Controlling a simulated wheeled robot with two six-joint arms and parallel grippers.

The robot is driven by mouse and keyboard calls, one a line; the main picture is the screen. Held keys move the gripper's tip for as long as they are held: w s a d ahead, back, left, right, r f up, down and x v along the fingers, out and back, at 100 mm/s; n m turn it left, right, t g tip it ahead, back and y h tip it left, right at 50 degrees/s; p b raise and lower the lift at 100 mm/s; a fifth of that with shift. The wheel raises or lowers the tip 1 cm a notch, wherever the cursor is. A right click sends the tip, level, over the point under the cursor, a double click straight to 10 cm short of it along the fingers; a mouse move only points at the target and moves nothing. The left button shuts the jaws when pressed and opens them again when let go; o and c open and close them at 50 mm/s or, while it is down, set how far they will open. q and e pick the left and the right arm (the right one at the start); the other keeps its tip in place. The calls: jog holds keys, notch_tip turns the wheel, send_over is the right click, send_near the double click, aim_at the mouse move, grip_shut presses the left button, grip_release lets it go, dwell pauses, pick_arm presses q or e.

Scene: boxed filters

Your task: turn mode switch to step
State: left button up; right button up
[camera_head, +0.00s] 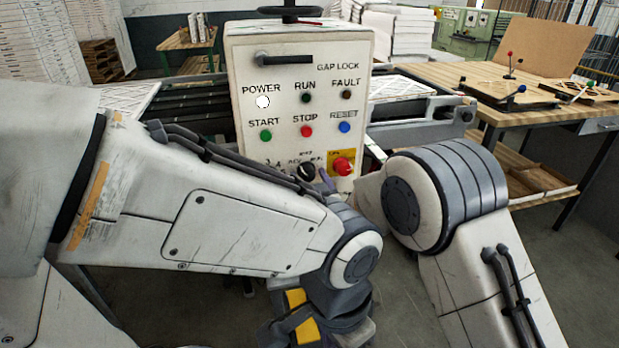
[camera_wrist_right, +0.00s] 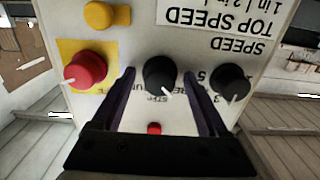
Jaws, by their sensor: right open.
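The mode switch is a round black knob (camera_wrist_right: 158,76) with a white pointer mark, on the lower front of a white control box. In the right wrist view it sits between the two dark fingers of my right gripper (camera_wrist_right: 160,88), with a visible gap on each side. The fingers are open. Lettering that seems to include "STEP" is partly readable beside the knob, upside down in this view. In the head view the knob (camera_head: 306,171) shows just left of a purple finger; my left arm hides most of my right gripper. My left gripper's fingers are not in view.
A yellow button (camera_wrist_right: 100,15) and a small red part (camera_wrist_right: 154,128) are nearby. In the head view a wooden table (camera_head: 440,75) stands right of the control box (camera_head: 300,70).

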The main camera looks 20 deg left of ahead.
grip_shut()
jog(key=shift+f+m+b, duration=0.1)
jog(key=shift+m+b, duration=0.3)
jog(key=shift+b, duration=0.25)
jog(key=m+b, duration=0.5)
jog(key=b, duration=0.1)
jog(key=shift+m+b, duration=1.55)
jog(key=shift+m, duration=0.05)
jog(key=shift+r, duration=0.2)
